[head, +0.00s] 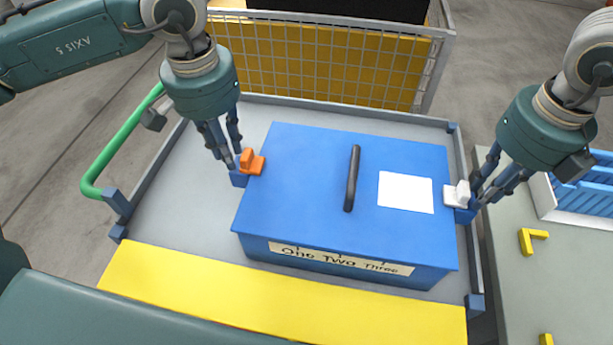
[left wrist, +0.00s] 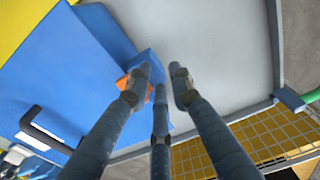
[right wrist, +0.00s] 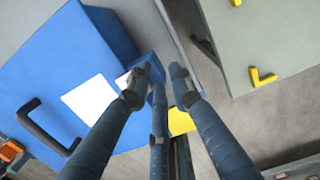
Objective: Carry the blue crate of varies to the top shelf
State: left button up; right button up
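The blue crate (head: 310,190) is a lidded box with a black bar handle (head: 352,178) and a white sheet on top. A front strip reads "One Two Three". It sits flat on a grey cart tray (head: 175,200). My left gripper (head: 224,158) is open at the crate's left side, by a blue block (head: 238,179) with an orange piece (head: 251,162). My right gripper (head: 482,190) is open at the right side, by a blue block (head: 465,215) with a white piece (head: 455,194). In both wrist views the fingers are apart beside these blocks. I see no top shelf clearly.
A wire mesh panel (head: 320,62) stands behind the tray. A yellow strip (head: 280,298) runs along its front, and a green rail (head: 125,137) is at left. A grey surface (head: 550,280) with yellow corner marks and a blue-and-white bin (head: 585,195) lie at right.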

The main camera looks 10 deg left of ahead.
pick_arm(q)
notch_tip(320, 180, up, 12)
jog(key=shift+s, duration=0.4)
pick_arm(e)
notch_tip(320, 180, up, 12)
jog(key=shift+s, duration=0.4)
dwell(0.4)
